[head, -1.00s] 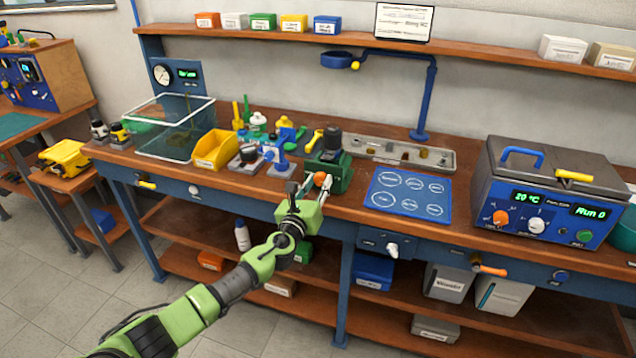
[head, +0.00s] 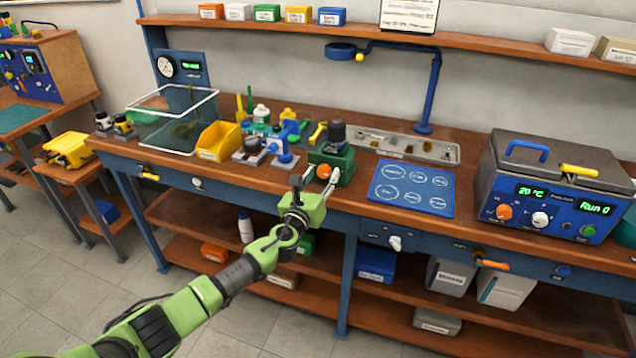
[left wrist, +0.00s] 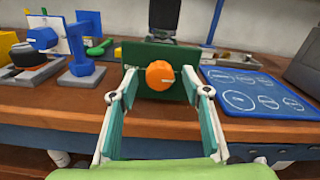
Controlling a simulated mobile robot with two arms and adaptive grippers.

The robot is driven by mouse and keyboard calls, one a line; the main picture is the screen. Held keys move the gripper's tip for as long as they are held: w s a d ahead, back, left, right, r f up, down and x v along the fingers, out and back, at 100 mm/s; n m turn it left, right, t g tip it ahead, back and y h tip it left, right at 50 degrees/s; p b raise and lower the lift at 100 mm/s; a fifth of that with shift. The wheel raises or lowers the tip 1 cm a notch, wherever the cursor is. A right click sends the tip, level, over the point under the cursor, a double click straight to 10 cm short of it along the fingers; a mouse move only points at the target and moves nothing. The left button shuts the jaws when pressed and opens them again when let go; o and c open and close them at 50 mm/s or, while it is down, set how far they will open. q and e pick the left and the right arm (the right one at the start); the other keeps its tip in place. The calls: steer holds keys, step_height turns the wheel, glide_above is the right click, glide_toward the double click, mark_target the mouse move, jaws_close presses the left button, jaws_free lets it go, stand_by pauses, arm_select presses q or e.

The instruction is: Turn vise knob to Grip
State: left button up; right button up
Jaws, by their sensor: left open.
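The green vise (head: 333,165) stands at the bench's front edge with a dark cylindrical part (head: 337,133) on top. Its orange knob (head: 323,172) faces me; in the left wrist view the knob (left wrist: 160,76) is centred on the green front face and has a pale pointer mark. I cannot read a Grip label. My left gripper (head: 315,181) is open, its fingers spread on both sides of the knob. In the left wrist view its fingertips (left wrist: 158,90) are at the left and right of the knob, with a gap on each side. My right gripper is not in view.
A blue mat (head: 412,188) with white circles lies right of the vise. Blue fittings (head: 285,150) and a yellow bin (head: 217,141) stand to its left. A grey tray (head: 405,147) lies behind. A grey-and-blue machine (head: 545,195) stands at the right.

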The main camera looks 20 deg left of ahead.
arm_select(q)
steer(key=s, duration=1.2)
steer(key=shift+a, duration=0.2)
steer(key=s+a+f+n+g+y, duration=0.15)
steer(key=f+n, duration=0.25)
steer(key=f, duration=0.5)
steer(key=s+a+f+n+g, duration=0.2)
steer(key=a+f+n+g, duration=0.1)
steer(key=f, duration=0.6)
steer(key=s+a+f+n+g, duration=0.1)
steer(key=s+f+n+g, duration=0.1)
steer(key=s+f+n, duration=0.65)
steer(key=s+a+f+n+g, duration=0.1)
steer(key=s+f+g, duration=0.35)
steer(key=f, duration=0.85)
steer(key=s+d+f+n+g, duration=0.2)
steer(key=s+f+n, duration=0.3)
steer(key=s, duration=0.8)
steer(key=s+d+f+n+g, duration=0.2)
steer(key=s+f+n, duration=0.3)
steer(key=s, duration=0.9)
steer(key=s+d+f+n+g, duration=0.2)
steer(key=s+f+n, duration=0.3)
steer(key=s, duration=0.9)
step_height(320, 180, down, 3)
steer(key=shift+f+h, duration=0.2)
steer(key=shift+h, duration=0.25)
